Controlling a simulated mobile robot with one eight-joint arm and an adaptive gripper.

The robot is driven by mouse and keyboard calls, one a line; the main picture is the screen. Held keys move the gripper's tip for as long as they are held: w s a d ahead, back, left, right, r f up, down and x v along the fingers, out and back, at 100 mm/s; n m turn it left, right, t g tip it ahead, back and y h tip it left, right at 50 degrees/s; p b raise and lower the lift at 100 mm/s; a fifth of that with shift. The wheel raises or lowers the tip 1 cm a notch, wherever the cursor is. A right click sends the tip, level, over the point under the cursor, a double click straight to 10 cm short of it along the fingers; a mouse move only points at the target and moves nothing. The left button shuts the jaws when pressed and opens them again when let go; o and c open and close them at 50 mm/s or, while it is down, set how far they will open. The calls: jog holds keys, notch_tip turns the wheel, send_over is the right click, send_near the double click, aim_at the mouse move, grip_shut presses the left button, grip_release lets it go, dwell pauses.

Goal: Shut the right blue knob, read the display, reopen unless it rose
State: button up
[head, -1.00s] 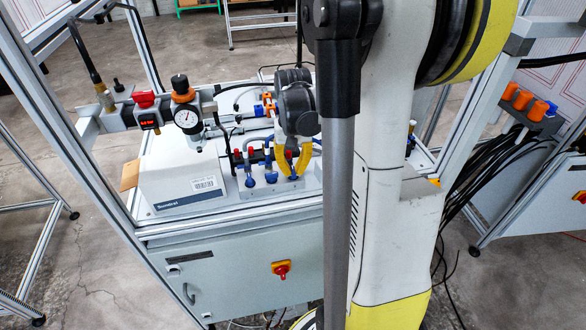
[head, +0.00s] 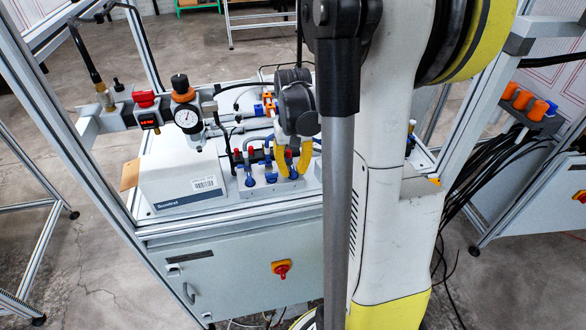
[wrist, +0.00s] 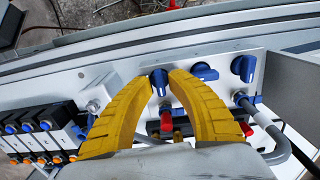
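The blue knob (wrist: 159,83) at the right of the head view's row is at the left of three blue knobs in the wrist view. Its handle points up and down in that view. My gripper (wrist: 160,73) has yellow fingertips on both sides of it; I cannot tell whether they press on it. In the head view my gripper (head: 293,170) is down at the valve block, partly behind my arm. The display (head: 148,122) on the left has red digits too small to read.
The middle blue knob (wrist: 204,72) lies crosswise and the other outer knob (wrist: 243,67) is beside it. Red-capped fittings (wrist: 166,122) and hoses are close under the fingers. A round gauge (head: 188,118) and a white box (head: 180,178) stand left of the block.

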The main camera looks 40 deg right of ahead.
aim_at(292, 169)
notch_tip(292, 169, up, 12)
dwell(0.6)
jog(key=shift+a, duration=0.1)
jog(key=s+a+f+n+t+b, duration=0.1)
jog(key=s+a+n+t, duration=0.2)
jog(key=a, duration=0.9)
jog(key=s+a+f+n+t+b, duration=0.1)
jog(key=s+a+f+n+t, duration=0.1)
jog(key=a, duration=1)
jog(key=shift+s+a+n+t, duration=0.3)
jog(key=shift+s+n+t, duration=0.25)
jog(key=shift+t, duration=0.45)
